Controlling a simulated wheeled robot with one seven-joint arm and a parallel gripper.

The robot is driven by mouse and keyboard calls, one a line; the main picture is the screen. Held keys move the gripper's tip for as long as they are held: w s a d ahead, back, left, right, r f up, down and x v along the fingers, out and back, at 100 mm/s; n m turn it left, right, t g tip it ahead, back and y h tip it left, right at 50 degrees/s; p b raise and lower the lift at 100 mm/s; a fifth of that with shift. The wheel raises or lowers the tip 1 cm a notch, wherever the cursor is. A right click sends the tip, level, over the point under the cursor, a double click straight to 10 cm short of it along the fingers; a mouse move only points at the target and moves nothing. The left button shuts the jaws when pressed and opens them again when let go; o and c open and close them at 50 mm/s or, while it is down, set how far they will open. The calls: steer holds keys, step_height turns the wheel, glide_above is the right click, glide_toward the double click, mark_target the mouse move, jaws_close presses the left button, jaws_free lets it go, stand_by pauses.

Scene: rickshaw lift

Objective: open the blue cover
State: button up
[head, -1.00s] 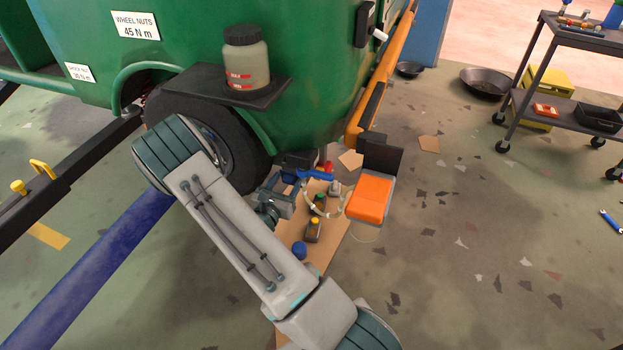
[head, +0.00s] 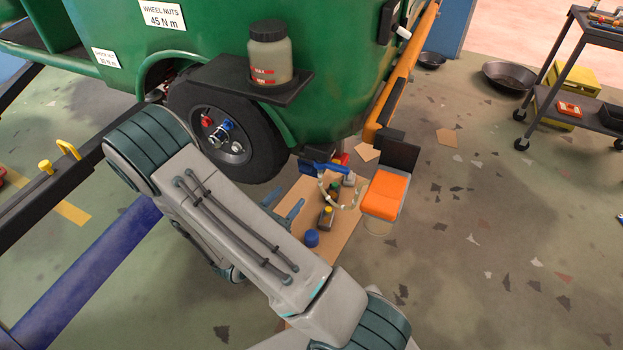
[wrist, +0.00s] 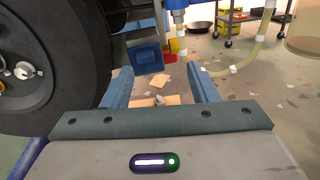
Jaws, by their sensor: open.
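A blue flat part (head: 325,168), apparently the blue cover, is under the green body, beside the tyre. In the wrist view a square blue piece with a darker face (wrist: 148,57) is beyond my fingers, between their tips in the picture; it seems to be the same part. My gripper (wrist: 158,80) is open, with two blue-grey fingers and nothing held between them. In the head view my gripper (head: 287,205) is low beside the tyre, left of and nearer than the blue part, apart from it. My arm hides part of the gripper.
The tyre (head: 240,150) is close on the left. An orange block (head: 385,193) is right of the blue part, and a clear hose (wrist: 215,71) hangs right. Small bottles (head: 326,216) and a blue cap (head: 311,238) are on cardboard. Floor further right is mostly clear.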

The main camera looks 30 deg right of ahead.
steer(key=s+d+r+m+g+p, duration=0.3)
steer(key=s+r+m+g, duration=0.3)
steer(key=r, duration=0.4)
steer(key=shift+d+r+m+g+p, duration=0.15)
steer(key=shift+d+m+g+p, duration=0.3)
steer(key=shift+m+g, duration=0.6)
steer(key=shift+d+r+m, duration=0.1)
steer(key=shift+m, duration=0.15)
